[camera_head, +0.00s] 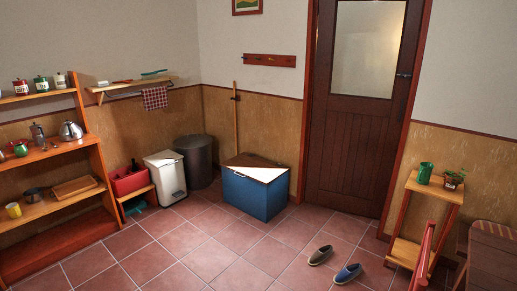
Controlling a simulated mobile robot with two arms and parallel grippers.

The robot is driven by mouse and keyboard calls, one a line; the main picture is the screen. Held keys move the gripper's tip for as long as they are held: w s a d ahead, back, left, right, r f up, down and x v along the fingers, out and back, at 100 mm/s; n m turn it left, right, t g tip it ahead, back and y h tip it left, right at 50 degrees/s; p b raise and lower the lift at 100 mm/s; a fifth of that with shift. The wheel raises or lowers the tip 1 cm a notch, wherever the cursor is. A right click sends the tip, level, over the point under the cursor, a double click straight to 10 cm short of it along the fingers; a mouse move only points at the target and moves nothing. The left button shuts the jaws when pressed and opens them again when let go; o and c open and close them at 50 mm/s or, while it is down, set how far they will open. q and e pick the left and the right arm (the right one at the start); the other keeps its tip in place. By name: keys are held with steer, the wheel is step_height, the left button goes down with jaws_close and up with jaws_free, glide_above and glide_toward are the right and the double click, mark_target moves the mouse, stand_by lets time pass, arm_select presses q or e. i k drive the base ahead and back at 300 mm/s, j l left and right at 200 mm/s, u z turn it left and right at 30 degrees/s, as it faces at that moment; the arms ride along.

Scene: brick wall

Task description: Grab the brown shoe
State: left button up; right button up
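A brown shoe (320,255), dark with a lighter opening, lies on the tiled floor in the lower right part of the head view. Neither of my grippers is in view.
Open tiled floor (210,258) surrounds the shoes. A blue chest (256,195) stands beyond them. A small wooden stand (433,188) with a green jug and a plant, a red chair-like frame (425,250) and a wooden piece (493,258) are at right. Shelves (60,155) stand left.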

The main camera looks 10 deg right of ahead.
mark_target(322, 254)
steer(key=i+z, duration=0.15)
steer(key=i, duration=0.35)
steer(key=i+z, duration=0.15)
steer(key=i, duration=0.4)
steer(key=i+z, duration=0.1)
steer(key=i, duration=0.4)
steer(key=i+j+z, duration=0.15)
steer(key=i, duration=0.4)
steer(key=i+j+z, duration=0.15)
steer(key=i, duration=0.35)
